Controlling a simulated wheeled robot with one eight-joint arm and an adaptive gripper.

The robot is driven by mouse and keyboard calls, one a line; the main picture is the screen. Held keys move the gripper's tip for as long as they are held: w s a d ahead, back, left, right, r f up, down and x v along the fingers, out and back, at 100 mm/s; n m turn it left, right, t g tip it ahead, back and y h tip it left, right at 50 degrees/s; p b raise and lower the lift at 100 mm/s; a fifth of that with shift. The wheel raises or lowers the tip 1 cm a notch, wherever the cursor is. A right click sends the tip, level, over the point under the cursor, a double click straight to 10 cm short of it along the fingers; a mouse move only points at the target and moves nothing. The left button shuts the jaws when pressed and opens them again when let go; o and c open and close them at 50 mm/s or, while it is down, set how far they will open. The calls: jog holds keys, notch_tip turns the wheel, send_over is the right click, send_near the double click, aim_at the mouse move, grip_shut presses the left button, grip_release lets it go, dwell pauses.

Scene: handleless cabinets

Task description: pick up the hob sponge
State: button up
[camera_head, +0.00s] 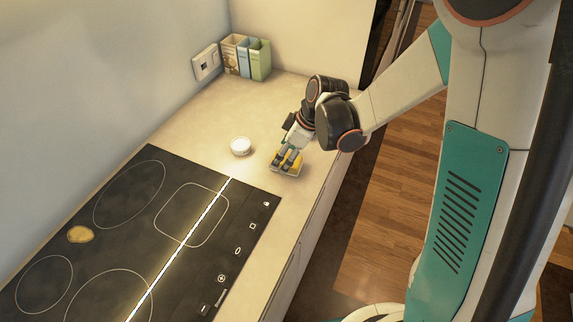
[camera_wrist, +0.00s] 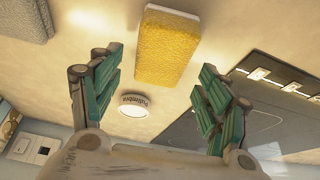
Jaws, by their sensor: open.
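The yellow sponge (camera_head: 293,168), a block with a pale edge, lies on the beige counter to the right of the black hob. My gripper (camera_head: 284,161) is over it in the head view, and its fingers cover part of the sponge. In the wrist view the sponge (camera_wrist: 168,48) shows its textured yellow face just ahead of the open fingers (camera_wrist: 157,68). It is in line with the gap between the fingertips, with space on both sides. The fingers are not closed on it, and I cannot tell the remaining height.
A small white round tub (camera_head: 240,146) stands left of the sponge. The hob (camera_head: 150,235) bears a yellowish patch (camera_head: 80,234). Books (camera_head: 246,57) and a wall socket (camera_head: 206,62) are at the back. A grey object (camera_wrist: 22,18) shows in the wrist view.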

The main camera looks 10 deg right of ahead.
jog(key=x, duration=0.3)
jog(key=shift+b, duration=0.3)
jog(key=shift+r, duration=0.1)
jog(key=c, duration=0.9)
jog(key=shift+c, duration=0.2)
jog(key=shift+r, duration=0.1)
notch_tip(320, 180, up, 20)
jog(key=p, duration=0.5)
jog(key=shift+p, duration=0.4)
jog(key=shift+c, duration=0.5)
